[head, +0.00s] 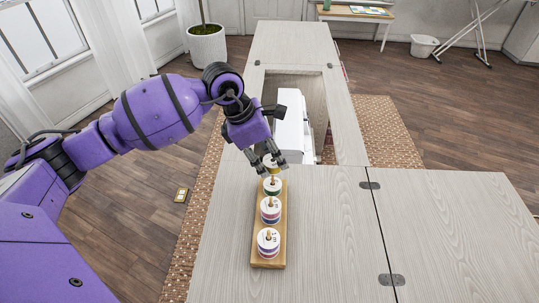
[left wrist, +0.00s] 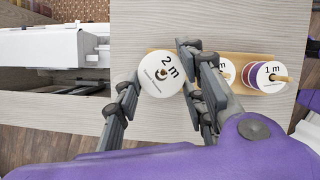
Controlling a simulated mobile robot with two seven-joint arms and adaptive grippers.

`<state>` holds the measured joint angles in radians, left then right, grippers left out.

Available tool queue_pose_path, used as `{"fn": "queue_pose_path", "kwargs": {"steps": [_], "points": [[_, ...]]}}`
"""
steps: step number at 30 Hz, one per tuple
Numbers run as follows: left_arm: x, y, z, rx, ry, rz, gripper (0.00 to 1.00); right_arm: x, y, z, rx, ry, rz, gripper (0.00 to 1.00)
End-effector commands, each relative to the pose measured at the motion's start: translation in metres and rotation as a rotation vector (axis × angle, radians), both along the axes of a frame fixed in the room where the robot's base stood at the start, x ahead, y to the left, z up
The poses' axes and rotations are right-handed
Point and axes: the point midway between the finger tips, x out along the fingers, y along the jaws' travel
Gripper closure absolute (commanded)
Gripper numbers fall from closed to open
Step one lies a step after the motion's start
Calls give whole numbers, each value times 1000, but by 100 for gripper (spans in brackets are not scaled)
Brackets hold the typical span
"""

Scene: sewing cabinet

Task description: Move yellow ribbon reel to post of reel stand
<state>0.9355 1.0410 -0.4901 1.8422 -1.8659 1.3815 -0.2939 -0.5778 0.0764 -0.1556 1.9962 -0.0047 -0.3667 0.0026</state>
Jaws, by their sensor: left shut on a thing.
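The yellow ribbon reel (head: 273,170) has a white top flange and shows at the far end of the wooden reel stand (head: 284,225). My left gripper (head: 270,162) is shut on it from above, with a finger on either side. In the left wrist view the held reel (left wrist: 158,88) shows a white face marked "2 m", over or beside the left end of the stand (left wrist: 237,56). Its middle looks dark brown; I cannot tell whether a post is in it. The gripper hides most of its ribbon. My right gripper is not in view.
Other reels stand on the stand's posts: a green one (head: 272,187), one behind the nearest (head: 270,209) and the nearest (head: 268,241). A white sewing machine (head: 290,125) sits in the cabinet opening beyond. The cabinet top (head: 335,235) right of the stand is clear.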

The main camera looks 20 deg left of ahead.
Motion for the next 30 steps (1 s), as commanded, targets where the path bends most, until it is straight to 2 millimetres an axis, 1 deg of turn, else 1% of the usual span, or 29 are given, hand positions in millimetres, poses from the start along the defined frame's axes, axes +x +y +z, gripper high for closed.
{"fn": "queue_pose_path", "kwargs": {"steps": [8,20,30], "points": [[0,0,-1,0,0,0,82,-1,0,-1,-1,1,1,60],[0,0,-11,1,0,0,82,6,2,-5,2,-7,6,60],[0,0,-20,1,0,0,82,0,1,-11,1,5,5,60]]}}
